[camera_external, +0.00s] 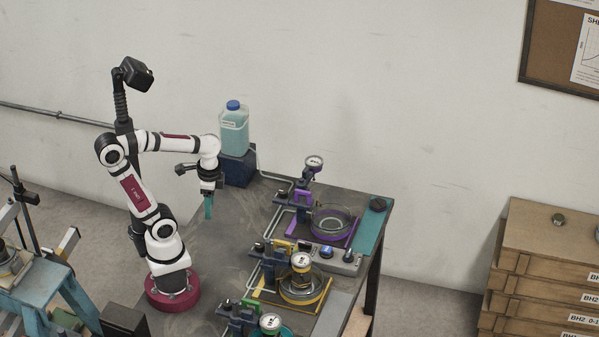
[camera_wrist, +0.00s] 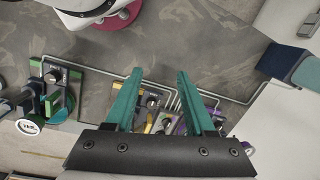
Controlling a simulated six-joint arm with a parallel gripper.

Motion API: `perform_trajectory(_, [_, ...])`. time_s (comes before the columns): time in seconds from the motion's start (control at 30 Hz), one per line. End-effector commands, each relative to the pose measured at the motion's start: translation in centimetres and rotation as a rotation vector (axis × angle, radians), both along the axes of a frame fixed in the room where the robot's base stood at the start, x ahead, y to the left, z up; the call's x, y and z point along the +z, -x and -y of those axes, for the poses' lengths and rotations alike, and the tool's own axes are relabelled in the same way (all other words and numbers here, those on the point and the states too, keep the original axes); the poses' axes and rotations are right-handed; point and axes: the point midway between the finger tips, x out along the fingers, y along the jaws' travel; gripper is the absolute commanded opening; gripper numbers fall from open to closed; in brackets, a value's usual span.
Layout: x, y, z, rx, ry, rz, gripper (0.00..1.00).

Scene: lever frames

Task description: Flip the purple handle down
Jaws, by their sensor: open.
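The purple lever station stands at the back of the bench, with a purple-edged base and a clear round dish (camera_external: 333,221). Its purple handle (camera_external: 307,174) seems to point up, with a round silver-topped piece at its upper end. My gripper (camera_external: 208,214) is open and empty, pointing down above the bench to the left of the purple station, clear of it. In the wrist view its two teal fingers (camera_wrist: 160,76) are apart with nothing held between them. Purple parts (camera_wrist: 179,128) show only partly there, behind the fingers and gripper body.
A yellow station (camera_external: 262,292) with a can in its dish is in the middle, and a green station (camera_external: 235,318) is nearer. A jug (camera_external: 234,131) on a blue block (camera_external: 240,170) stands at the back. Thin pipes run left of the stations. The bench near my base is clear.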

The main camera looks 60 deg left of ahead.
Motion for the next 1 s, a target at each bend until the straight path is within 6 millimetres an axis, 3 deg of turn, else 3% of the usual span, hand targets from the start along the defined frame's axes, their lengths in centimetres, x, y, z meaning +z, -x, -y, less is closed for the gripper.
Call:
perform_trajectory(0.03, [1.4, -2.6, -0.2, -0.013, 0.012, -0.006, 0.44])
perform_trajectory(0.2, [5.6, -14.0, -2.4, -0.110, 0.076, -0.019, 0.13])
perform_trajectory(0.3, [6.4, -19.6, -4.3, -0.173, 0.108, -0.016, 0.00])
perform_trajectory(0.4, [6.3, -23.6, -6.2, -0.227, 0.130, -0.009, 0.00])
perform_trajectory(0.5, [6.0, -25.8, -7.4, -0.262, 0.141, -0.001, 0.00])
perform_trajectory(0.6, [5.9, -26.7, -7.9, -0.279, 0.146, 0.003, 0.00])
perform_trajectory(1.0, [5.1, -26.8, -7.9, -0.279, 0.146, 0.003, 0.00])
